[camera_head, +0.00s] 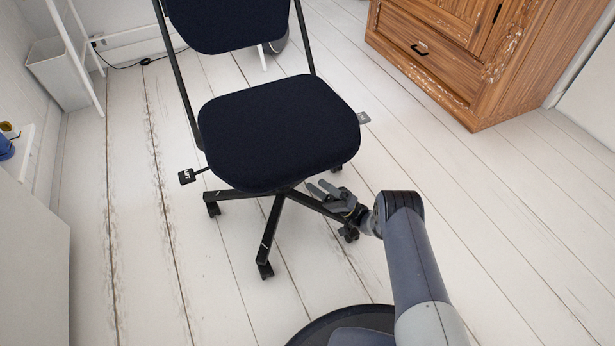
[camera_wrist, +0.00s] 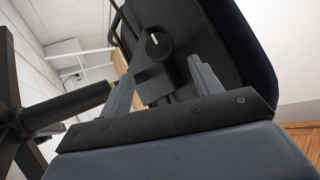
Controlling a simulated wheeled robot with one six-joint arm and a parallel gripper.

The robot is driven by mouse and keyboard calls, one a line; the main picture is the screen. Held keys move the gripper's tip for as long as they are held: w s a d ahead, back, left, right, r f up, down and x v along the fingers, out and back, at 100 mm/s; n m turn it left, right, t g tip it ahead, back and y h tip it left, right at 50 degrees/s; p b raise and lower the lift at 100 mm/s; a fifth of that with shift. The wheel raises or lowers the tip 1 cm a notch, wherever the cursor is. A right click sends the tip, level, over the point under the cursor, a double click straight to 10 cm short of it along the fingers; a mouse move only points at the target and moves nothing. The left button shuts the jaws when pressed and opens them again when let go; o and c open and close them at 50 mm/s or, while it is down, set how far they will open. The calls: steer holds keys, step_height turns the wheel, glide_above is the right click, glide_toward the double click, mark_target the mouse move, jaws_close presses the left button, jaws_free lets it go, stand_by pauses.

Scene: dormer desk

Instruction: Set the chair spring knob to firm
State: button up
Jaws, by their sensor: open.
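The dark office chair (camera_head: 275,130) stands on the floor, its seat facing up. In the wrist view, I see the seat from below (camera_wrist: 215,30). A round black knob (camera_wrist: 151,49) with a short white mark shows under the seat, beyond my fingertips and roughly between them. The mark points toward the top of the picture; I cannot read any setting labels. The knob is hidden under the seat in the head view. My gripper (camera_head: 328,188) is low by the front right of the seat, above a chair leg. Its two grey fingers are apart and empty in the wrist view (camera_wrist: 164,66).
The chair's base legs (camera_head: 270,235) with casters spread below my gripper. A wooden cabinet (camera_head: 470,50) stands back right. The right floor is clear.

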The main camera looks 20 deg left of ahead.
steer(key=shift+v, duration=0.9)
steer(key=shift+r, duration=0.1)
steer(key=b+x, duration=0.1)
steer(key=x, duration=0.9)
steer(key=shift+a+r, duration=0.2)
steer(key=shift+a, duration=0.15)
steer(key=shift+f, duration=0.1)
